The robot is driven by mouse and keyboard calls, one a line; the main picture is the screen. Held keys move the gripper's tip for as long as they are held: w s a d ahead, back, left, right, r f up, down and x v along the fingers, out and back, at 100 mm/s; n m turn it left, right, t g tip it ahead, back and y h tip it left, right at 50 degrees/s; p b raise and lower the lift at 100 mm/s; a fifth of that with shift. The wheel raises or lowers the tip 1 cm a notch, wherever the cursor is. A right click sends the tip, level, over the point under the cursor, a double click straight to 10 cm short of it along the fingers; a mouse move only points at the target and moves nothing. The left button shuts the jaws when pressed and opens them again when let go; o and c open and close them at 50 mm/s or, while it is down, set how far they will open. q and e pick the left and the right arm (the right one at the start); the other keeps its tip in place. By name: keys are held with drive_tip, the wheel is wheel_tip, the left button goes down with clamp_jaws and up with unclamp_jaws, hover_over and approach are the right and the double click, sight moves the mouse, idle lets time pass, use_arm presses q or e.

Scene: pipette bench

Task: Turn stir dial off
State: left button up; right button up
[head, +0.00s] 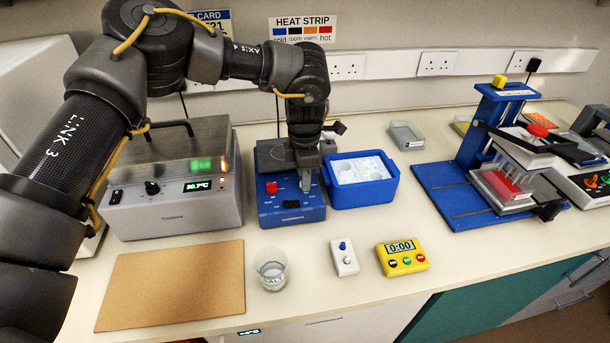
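The blue stirrer unit (291,211) stands on the bench near the middle. Its front panel carries a red knob (271,187) on the left and a small dark display below. My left gripper (306,182) reaches down from above over the right part of that panel, where a finger covers the spot. The stir dial itself is hidden behind the gripper, so I cannot see its setting. I cannot tell whether the fingers touch it or how far apart they are. My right gripper is not in view.
A grey heater box (172,205) stands left of the stirrer. A blue ice tub (363,190) sits close on its right. In front are a brown board (172,284), a glass beaker (271,270), a white switch box (344,258) and a yellow timer (402,257).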

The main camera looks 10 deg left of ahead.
use_arm(q)
clamp_jaws()
